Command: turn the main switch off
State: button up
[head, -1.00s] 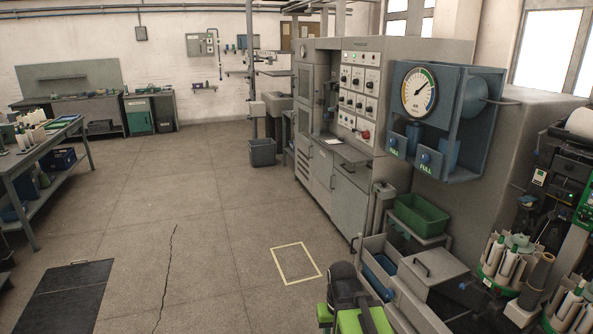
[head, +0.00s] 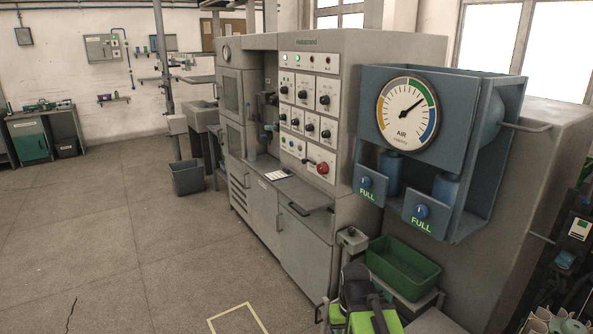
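A grey cabinet machine (head: 305,245) with a white control panel stands at the centre right. A red round knob (head: 322,168) sits at the panel's lower right, beside a small dark handle; it looks like the main switch, but its label is too small to read and its position is unclear. My arm's black and green end (head: 360,305) shows at the bottom edge, low in front of the machine and well apart from the panel. My fingertips cannot be made out, and nothing is seen held.
A blue frame (head: 470,210) with an air gauge (head: 407,113) juts out right of the panel. A green bin (head: 403,268) stands below it. A shelf (head: 290,190) sticks out under the panel. A grey bin (head: 187,178) stands farther back. The floor at left is clear.

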aim_at(322, 168)
jog(key=u, duration=0.35)
jog(key=i, duration=1.05)
jog(key=u, duration=1.2)
jog(key=i, duration=1.4)
jog(key=u, duration=0.9)
